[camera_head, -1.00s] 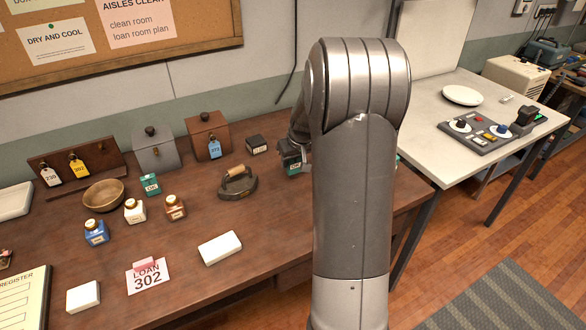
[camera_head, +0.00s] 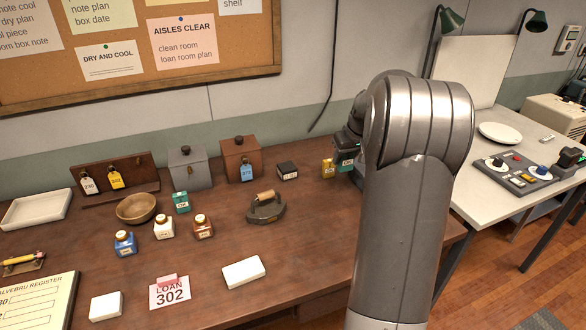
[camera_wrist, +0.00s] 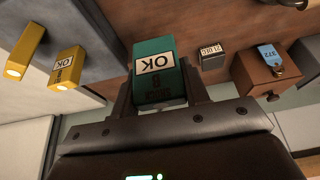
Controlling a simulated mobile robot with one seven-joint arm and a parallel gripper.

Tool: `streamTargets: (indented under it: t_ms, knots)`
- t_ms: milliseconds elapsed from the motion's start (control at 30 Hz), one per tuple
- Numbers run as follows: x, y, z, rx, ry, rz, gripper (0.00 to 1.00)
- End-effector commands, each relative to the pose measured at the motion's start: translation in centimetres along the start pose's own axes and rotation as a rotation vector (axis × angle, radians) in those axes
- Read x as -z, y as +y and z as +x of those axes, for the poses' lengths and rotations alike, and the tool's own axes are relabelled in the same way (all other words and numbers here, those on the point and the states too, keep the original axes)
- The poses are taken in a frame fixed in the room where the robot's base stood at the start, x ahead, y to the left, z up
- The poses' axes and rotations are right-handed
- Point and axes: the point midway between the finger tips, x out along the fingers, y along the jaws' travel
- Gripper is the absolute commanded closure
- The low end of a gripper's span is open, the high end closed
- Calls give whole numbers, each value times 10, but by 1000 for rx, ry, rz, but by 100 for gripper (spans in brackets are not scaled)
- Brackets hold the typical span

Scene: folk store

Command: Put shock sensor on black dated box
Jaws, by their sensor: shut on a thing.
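My gripper (camera_wrist: 160,100) is shut on a teal block (camera_wrist: 154,62) with a white "OK" label and dark print, seen between the fingers in the wrist view. In the head view the teal block (camera_head: 347,158) shows beside my arm, which hides part of the gripper. I cannot tell from the print whether it is the shock sensor. The small black box (camera_head: 287,171) with a pale label sits on the brown table, left of my gripper; it also shows in the wrist view (camera_wrist: 212,62). Nothing is on its top.
A yellow block (camera_head: 328,168) stands between the black box and my gripper. A brown box with a blue tag (camera_head: 240,158), a flat iron (camera_head: 265,207) and another teal block (camera_head: 181,202) are further left. The white side table (camera_head: 508,165) is at right.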

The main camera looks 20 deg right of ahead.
Motion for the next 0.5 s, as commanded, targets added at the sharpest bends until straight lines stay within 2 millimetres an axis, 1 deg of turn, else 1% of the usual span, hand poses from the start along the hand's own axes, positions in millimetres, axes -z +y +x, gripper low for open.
streamTargets:
  t_ms: [33,100,200,333,400,500]
  knots:
    - [20,-3,5,3,1,-7,82]
    - [43,-7,10,4,0,-11,82]
    - [72,-14,17,4,-1,-13,82]
    - [101,-22,23,1,0,-13,82]
    - [112,-26,26,0,-1,-13,82]
    - [121,-30,28,-2,-1,-11,82]
